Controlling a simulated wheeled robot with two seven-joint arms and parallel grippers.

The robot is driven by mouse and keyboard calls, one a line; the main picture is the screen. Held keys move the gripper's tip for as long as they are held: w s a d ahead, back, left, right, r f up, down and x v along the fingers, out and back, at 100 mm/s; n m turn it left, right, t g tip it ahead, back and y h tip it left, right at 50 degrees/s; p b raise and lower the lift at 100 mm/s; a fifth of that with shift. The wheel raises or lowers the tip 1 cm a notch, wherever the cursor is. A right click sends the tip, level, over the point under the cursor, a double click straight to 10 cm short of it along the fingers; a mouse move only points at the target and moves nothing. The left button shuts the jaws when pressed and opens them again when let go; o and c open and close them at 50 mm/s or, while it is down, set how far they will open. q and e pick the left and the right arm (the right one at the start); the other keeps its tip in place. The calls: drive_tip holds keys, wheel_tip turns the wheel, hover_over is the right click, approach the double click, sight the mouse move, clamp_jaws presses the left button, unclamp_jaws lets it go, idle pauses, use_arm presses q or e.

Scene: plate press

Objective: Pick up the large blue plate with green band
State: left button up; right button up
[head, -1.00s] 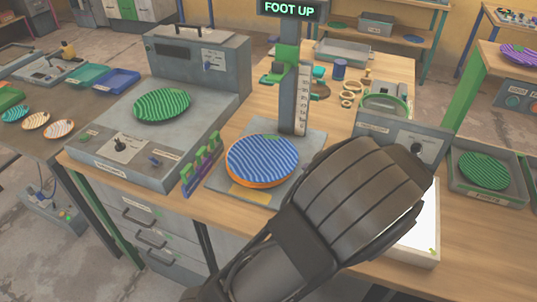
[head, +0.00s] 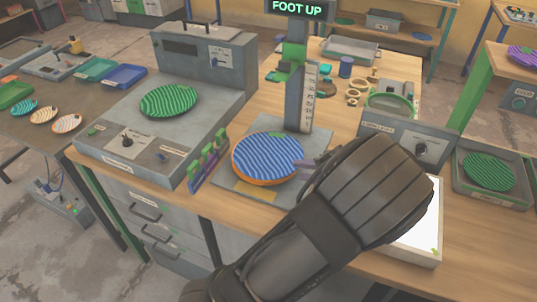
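A large blue plate (head: 265,155) with wavy pale stripes and an orange edge lies on the grey base plate (head: 228,190) of the upright press (head: 297,85). The press display (head: 297,7) reads "FOOT UP". My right gripper is not in view.
A green striped plate (head: 169,101) lies on the grey machine at left. Small green-topped stands (head: 208,160) are close left of the press. A grey control box (head: 420,145) and a white panel (head: 418,235) are at right. Another green plate (head: 489,171) sits in a tray.

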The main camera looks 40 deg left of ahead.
use_arm(q)
drive_tip(key=shift+x, duration=1.15)
drive_tip(key=shift+c, duration=0.3)
clamp_jaws()
idle(0.6)
